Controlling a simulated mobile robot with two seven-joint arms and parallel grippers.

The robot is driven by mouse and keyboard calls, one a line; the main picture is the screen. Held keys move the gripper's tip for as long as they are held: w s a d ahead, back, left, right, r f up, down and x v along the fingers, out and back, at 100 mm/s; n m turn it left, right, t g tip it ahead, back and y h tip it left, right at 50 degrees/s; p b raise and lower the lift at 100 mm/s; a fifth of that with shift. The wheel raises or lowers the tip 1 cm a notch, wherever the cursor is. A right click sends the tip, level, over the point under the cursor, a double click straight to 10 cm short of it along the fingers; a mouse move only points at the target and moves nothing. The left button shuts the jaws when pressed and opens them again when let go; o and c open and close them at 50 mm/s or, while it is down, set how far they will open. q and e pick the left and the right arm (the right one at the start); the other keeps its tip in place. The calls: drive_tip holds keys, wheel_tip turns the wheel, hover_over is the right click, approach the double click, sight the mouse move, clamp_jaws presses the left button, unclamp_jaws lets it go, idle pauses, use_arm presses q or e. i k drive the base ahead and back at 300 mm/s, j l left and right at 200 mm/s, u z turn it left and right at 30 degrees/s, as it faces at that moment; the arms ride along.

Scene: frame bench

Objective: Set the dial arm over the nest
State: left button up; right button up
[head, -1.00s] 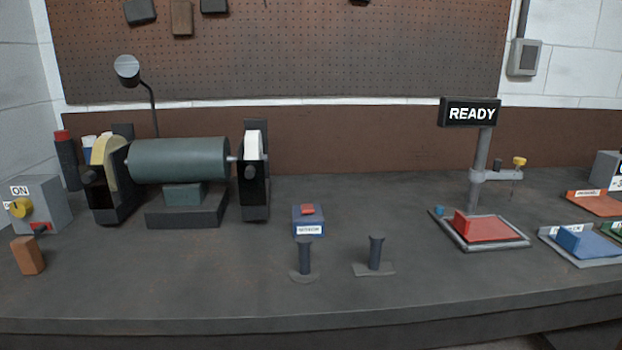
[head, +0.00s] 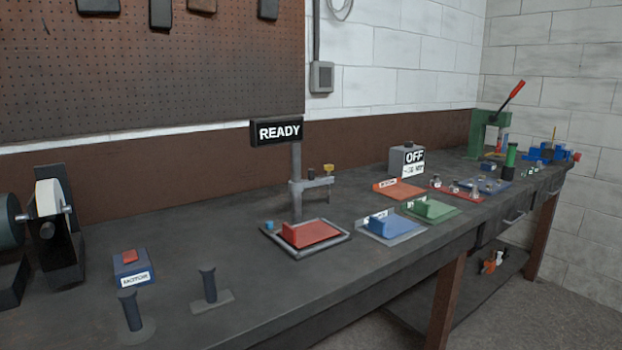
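The dial arm (head: 312,183) is a grey bar clamped on an upright post (head: 296,165). It reaches to the right from the post and carries a yellow knob (head: 329,168) at its outer end, with a thin stem below. Under it lies a grey-rimmed tray (head: 332,246) with a red block (head: 311,233) in it, which may be the nest. The arm's outer end appears behind and to the right of the red block. A sign reading READY (head: 277,131) tops the post. Neither of my grippers is in the head view.
A blue box with a red button (head: 132,268) and two dark posts (head: 208,284) (head: 130,310) stand at the front left. A grinder (head: 58,225) is at the left edge. Blue (head: 390,225) and green (head: 433,209) blocks on trays lie to the right. A green press (head: 487,130) stands at the far end.

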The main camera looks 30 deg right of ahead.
sight(312, 181)
drive_tip(key=l+u, duration=0.1)
drive_tip(key=u, duration=0.3)
drive_tip(key=l+u, duration=0.3)
drive_tip(key=k+l+u, duration=0.25)
drive_tip(key=l, duration=0.25)
drive_tip(key=k+l+u, duration=0.1)
drive_tip(key=l, duration=0.35)
drive_tip(key=l+u, duration=0.1)
drive_tip(key=l, duration=0.35)
drive_tip(key=k+l, duration=0.15)
drive_tip(key=l, duration=0.25)
drive_tip(key=k+l, duration=0.15)
drive_tip(key=l, duration=0.2)
drive_tip(key=k+l, duration=0.2)
drive_tip(key=l, duration=0.2)
